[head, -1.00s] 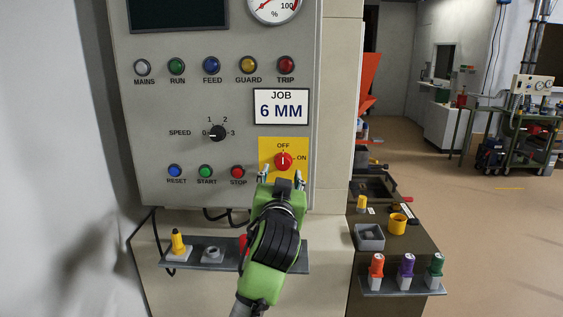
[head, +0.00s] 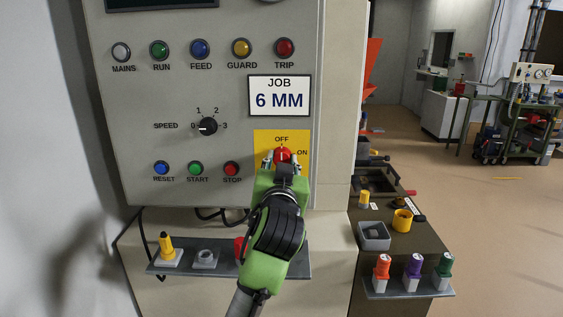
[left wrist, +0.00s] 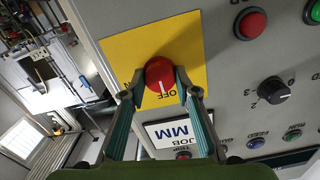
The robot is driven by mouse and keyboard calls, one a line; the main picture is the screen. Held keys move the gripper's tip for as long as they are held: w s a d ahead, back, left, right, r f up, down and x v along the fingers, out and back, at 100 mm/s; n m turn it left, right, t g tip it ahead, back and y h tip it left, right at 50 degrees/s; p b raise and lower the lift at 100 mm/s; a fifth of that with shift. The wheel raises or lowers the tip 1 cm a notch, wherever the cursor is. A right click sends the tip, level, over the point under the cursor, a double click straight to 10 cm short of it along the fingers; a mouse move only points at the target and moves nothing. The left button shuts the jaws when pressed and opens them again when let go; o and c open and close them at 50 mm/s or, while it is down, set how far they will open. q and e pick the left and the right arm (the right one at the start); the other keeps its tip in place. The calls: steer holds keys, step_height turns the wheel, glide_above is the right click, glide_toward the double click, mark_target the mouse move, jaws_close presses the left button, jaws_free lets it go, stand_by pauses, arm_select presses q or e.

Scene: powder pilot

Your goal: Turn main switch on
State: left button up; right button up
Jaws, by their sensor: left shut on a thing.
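The main switch is a red rotary knob (head: 283,154) on a yellow plate (head: 262,140), with OFF printed above it and ON to its right. Its white mark points up toward OFF in the head view. In the left wrist view the knob (left wrist: 159,72) sits between my fingers, its mark toward the upside-down OFF. My left gripper (head: 282,161) is shut on the knob from the front, a fingertip on either side; these also show in the left wrist view (left wrist: 159,86). My right gripper is not in view.
The grey panel (head: 140,100) also carries lamps, a speed selector (head: 207,126) and the red stop button (head: 231,168) close left of my gripper. A shelf (head: 299,258) with a yellow-topped piece (head: 167,249) lies below. A bench with small parts stands right.

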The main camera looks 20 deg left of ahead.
arm_select(q)
steer(key=shift+p, duration=0.3)
steer(key=shift+r+m+p, duration=0.15)
steer(key=shift+m+p, duration=0.45)
steer(key=m+p, duration=1)
steer(key=p, duration=0.1)
steer(key=shift+r+m, duration=0.15)
steer(key=shift+m, duration=0.15)
steer(key=shift+m+p, duration=1.95)
steer(key=shift+m, duration=0.15)
steer(key=o, duration=1)
steer(key=shift+o, duration=0.5)
steer(key=shift+w+a+f, duration=0.1)
steer(key=shift+f, duration=0.15)
